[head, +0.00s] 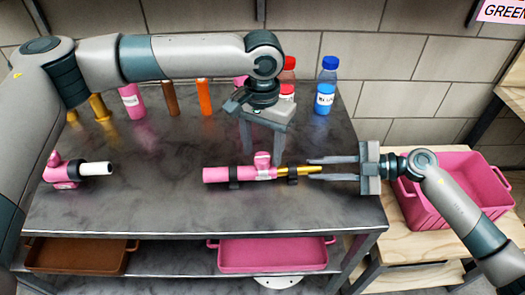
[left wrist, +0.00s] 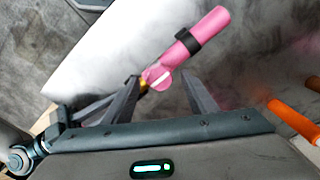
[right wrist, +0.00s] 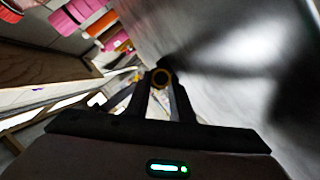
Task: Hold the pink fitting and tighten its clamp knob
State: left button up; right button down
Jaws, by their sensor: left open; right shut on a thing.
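A pink fitting (head: 216,174) lies across the middle of the dark table, with black bands around it. Its pink clamp knob (head: 262,160) stands up near the right end, and a gold tube (head: 312,169) extends rightward from there. My right gripper (head: 312,169) is shut on the gold tube; the tube's round end (right wrist: 161,78) shows between its fingers in the right wrist view. My left gripper (head: 262,155) points down over the knob, open, with one finger on each side. In the left wrist view the knob (left wrist: 158,76) lies between the fingers; contact cannot be told.
Another pink fitting (head: 62,173) with a white tube lies at the table's left. Bottles, including a blue one (head: 326,86), and coloured cylinders (head: 204,97) stand along the back. A pink crate (head: 460,190) is at right; pink (head: 272,262) and brown (head: 80,262) trays sit below.

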pick_arm(q)
jog(key=shift+f, duration=0.55)
jog(key=c, duration=1.1)
